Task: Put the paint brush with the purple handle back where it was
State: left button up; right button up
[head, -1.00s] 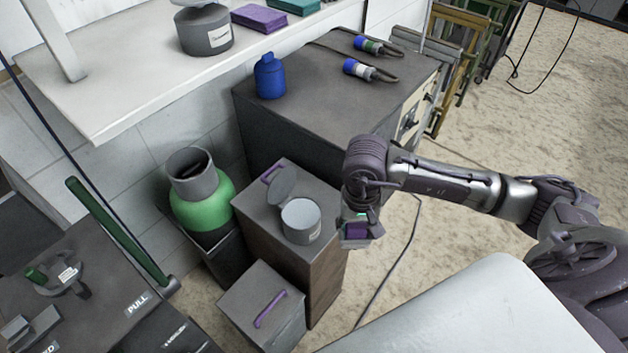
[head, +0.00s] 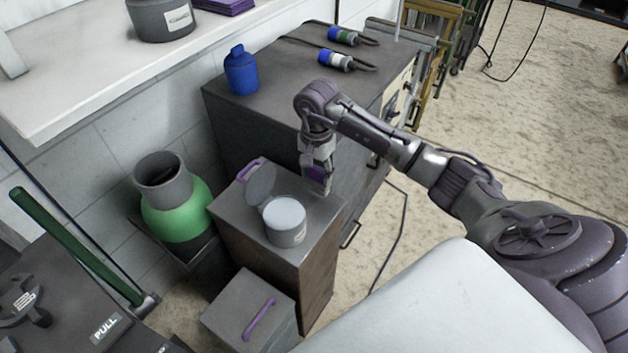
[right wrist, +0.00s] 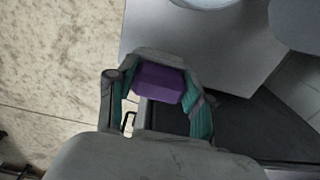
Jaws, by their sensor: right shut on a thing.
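My right gripper (head: 318,182) is shut on a purple piece (head: 316,172), which looks like the handle of the paint brush. In the right wrist view the purple piece (right wrist: 158,82) sits between the teal-padded fingers. Its bristle end is hidden. The gripper is held up near the back right edge of a grey-topped cabinet (head: 240,204). An open grey can (head: 284,228) with its lid tilted up stands on that cabinet, left of and nearer than the gripper. My left gripper is not in view.
A lower box (head: 228,308) with a purple handle stands in front. A green container (head: 178,215) is at left. A dark cabinet (head: 270,115) behind carries a blue bottle (head: 241,72) and two cable connectors. A white shelf (head: 60,85) overhangs the left. Sandy floor is open at right.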

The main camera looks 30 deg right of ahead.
aim_at(314, 184)
jog(key=shift+w+a+f, duration=0.15)
jog(key=shift+w+f, duration=0.05)
jog(key=shift+w, duration=0.05)
notch_tip(314, 184, down, 3)
jog(key=shift+f+p, duration=0.15)
jog(key=shift+p, duration=0.25)
jog(key=shift+f, duration=0.4)
jog(key=shift+f, duration=0.1)
jog(key=o, duration=1)
